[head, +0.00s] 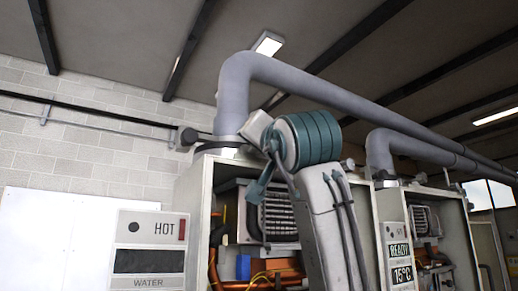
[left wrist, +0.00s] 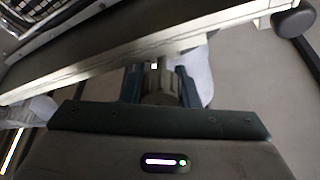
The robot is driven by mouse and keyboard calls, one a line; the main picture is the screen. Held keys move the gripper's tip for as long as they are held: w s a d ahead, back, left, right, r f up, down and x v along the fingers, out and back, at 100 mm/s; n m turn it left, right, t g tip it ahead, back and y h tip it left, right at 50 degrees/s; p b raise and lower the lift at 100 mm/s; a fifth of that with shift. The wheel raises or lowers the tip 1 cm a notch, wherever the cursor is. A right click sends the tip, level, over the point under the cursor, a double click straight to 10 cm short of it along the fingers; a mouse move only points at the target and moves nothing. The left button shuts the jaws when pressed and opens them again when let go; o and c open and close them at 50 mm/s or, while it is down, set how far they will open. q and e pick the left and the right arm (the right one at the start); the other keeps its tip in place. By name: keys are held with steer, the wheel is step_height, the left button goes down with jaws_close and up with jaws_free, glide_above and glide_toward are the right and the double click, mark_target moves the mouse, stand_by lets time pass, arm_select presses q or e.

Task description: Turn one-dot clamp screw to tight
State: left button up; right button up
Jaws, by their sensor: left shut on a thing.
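My left gripper (left wrist: 161,88) is shut on a grey ribbed knob, the clamp screw (left wrist: 158,86), between its two blue-teal fingers. A small pale spot shows near the knob's far end; I cannot tell whether it is the one-dot mark. In the head view my arm rises in front of the near heater (head: 185,215), and I cannot make out the fingertips or the held screw there. A dark clamp (head: 215,150) sits around the base of the near grey flue pipe (head: 234,95), with a dark knob (head: 188,137) at its left. My right gripper is not in view.
The near heater is open, with coils (head: 280,215) and copper pipes inside. Its HOT water panel (head: 150,250) stands at left. A pale cabinet edge (left wrist: 140,52) runs close beyond my fingers.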

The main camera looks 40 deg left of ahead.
arm_select(q)
steer(key=o, duration=1)
steer(key=shift+c, duration=0.2)
